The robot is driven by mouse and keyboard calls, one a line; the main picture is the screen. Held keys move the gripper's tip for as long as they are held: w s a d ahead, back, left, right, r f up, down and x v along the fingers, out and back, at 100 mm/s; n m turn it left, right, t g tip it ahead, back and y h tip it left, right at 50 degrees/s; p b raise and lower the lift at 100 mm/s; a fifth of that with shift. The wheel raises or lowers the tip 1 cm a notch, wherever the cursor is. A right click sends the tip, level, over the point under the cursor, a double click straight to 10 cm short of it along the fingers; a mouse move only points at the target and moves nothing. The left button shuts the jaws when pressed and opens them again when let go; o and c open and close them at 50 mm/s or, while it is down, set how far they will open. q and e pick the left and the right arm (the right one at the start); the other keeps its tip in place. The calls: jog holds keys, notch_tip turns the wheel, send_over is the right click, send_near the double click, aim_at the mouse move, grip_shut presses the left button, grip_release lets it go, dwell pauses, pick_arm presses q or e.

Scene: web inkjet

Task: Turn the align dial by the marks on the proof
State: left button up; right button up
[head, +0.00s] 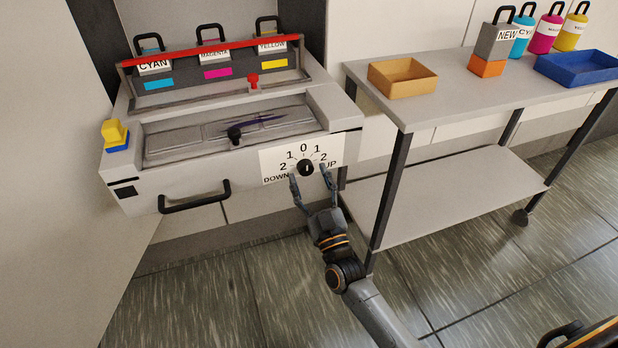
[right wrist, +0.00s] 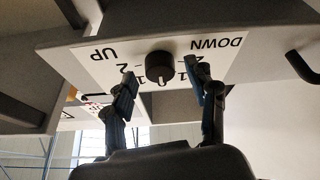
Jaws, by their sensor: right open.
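The align dial (head: 306,168) is a black knob on a white scale plate (head: 272,164) on the printer's front. The scale reads 2, 1, 0, 1, 2 with DOWN at left and UP at right. In the right wrist view the dial (right wrist: 158,66) sits between the open fingers (right wrist: 162,90), with the plate upside down. No proof with marks can be made out clearly. My left gripper is not in view.
The printer (head: 140,187) has a front handle (head: 194,197), a small black knob (head: 235,134) and a yellow-blue block (head: 115,134). Labelled cartridges stand behind a red bar (head: 215,48). A cart (head: 430,112) at right holds a tan tray (head: 402,78), bottles and a blue tray (head: 580,68).

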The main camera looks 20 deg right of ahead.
jog(key=shift+w+r, duration=0.15)
jog(key=shift+w, duration=0.2)
jog(key=c, duration=1.1)
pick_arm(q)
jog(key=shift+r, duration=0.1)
pick_arm(e)
jog(key=shift+c, duration=0.2)
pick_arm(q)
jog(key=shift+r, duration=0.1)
pick_arm(e)
jog(key=shift+a+m, duration=0.1)
jog(key=shift+m, duration=0.4)
jog(key=m+h+p, duration=0.2)
jog(key=m, duration=0.2)
jog(key=m+g+h+p, duration=0.1)
jog(key=m+h, duration=0.2)
jog(key=m, duration=0.2)
jog(key=shift+a+r+p, duration=0.15)
jog(key=shift+a+p, duration=0.05)
jog(key=shift+p, duration=0.15)
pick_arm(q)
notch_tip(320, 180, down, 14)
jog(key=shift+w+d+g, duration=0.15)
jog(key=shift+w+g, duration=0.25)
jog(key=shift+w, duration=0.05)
pick_arm(e)
jog(key=shift+m+h, duration=0.3)
jog(key=shift+m, duration=0.4)
